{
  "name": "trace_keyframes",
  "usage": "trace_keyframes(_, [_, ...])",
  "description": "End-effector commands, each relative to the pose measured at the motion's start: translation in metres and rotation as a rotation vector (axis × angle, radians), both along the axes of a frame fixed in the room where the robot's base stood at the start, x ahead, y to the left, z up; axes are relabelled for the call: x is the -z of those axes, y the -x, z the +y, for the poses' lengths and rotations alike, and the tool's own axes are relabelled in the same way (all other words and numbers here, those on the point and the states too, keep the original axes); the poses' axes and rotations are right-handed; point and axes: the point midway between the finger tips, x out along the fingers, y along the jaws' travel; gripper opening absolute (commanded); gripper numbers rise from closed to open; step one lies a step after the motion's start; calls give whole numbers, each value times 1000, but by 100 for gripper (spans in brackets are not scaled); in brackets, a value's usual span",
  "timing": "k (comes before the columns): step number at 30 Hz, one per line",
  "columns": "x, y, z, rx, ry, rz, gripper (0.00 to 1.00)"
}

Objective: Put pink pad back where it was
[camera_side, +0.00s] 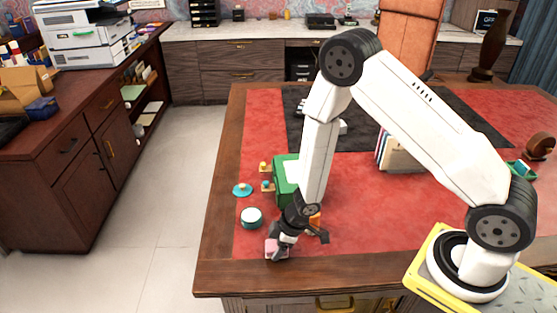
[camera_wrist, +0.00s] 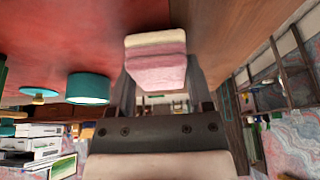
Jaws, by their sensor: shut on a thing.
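The pink pad (camera_side: 271,250) is a small block at the near left of the red desk top, close to the wooden front border. In the wrist view the pink pad (camera_wrist: 156,62) shows a pale cream top layer over pink layers and sits between the two fingers. My gripper (camera_side: 279,251) points down and is shut on the pad. The wrist view also shows my gripper (camera_wrist: 163,85) from behind. The side view does not show clearly whether the pad touches the desk.
A teal and white round container (camera_side: 251,217) stands just behind the pad, with a teal disc (camera_side: 242,190) farther back. A green box (camera_side: 285,182) stands behind my gripper. Small yellow-based items (camera_side: 266,186) are beside the box. The desk's wooden edge (camera_side: 225,270) is close in front.

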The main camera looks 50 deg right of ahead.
Motion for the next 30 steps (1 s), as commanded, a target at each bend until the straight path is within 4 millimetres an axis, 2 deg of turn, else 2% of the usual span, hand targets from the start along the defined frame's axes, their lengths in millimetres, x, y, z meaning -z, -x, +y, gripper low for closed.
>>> trace_keyframes(16, [8, 0, 0, 0, -1, -1, 18])
trace_keyframes(17, [8, 0, 0, 0, -1, -1, 72])
trace_keyframes(19, [8, 0, 0, 0, -1, -1, 94])
trace_keyframes(20, [8, 0, 0, 0, -1, -1, 100])
trace_keyframes(30, [7, 0, 0, 0, 0, -1, 100])
